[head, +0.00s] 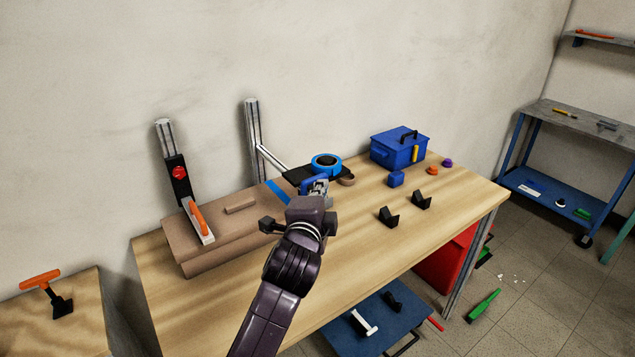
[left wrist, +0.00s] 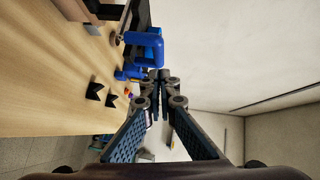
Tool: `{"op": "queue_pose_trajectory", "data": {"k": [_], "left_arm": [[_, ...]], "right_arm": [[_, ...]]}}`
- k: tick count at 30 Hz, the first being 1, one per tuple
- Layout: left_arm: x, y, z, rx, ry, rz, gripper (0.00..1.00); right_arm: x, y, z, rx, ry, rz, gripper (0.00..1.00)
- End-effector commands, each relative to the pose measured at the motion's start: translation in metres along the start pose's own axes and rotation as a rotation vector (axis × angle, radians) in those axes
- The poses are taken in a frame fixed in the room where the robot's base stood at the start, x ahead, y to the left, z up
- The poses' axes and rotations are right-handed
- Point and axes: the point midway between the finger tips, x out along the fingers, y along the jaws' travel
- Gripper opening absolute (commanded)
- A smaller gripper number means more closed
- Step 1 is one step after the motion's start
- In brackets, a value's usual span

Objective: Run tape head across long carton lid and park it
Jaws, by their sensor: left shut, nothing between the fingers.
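The long brown carton (head: 235,238) lies on the left half of the workbench, with a small brown block (head: 240,204) on its lid. A blue strip (head: 277,191) shows near its right end. The blue tape head (head: 314,184) is at that end, partly hidden behind my left gripper (head: 318,190). A blue tape roll (head: 327,161) sits on a black plate beside it. In the left wrist view, a blue handle-like part (left wrist: 147,48) stands close to my shut, empty left gripper (left wrist: 160,74). I cannot tell whether they touch. My right gripper is not in view.
An orange-handled tool (head: 201,222) is at the carton's left end, before an upright with a red knob (head: 179,172). The bench's front right is clear.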

Motion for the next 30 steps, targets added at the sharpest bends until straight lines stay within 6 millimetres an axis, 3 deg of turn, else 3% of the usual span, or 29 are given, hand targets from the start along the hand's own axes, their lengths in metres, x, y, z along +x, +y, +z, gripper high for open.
{"op": "queue_pose_trajectory", "data": {"k": [11, 22, 30], "left_arm": [[0.011, 0.000, 0.011, 0.000, 0.001, 0.000, 0.00], [0.017, -0.003, 0.017, 0.001, 0.000, -0.001, 0.00], [0.049, -0.014, 0.051, 0.005, -0.004, -0.001, 0.00]], "right_arm": [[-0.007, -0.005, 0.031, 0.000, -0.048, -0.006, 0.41], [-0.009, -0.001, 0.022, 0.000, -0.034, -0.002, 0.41], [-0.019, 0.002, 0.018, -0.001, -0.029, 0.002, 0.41]]}}
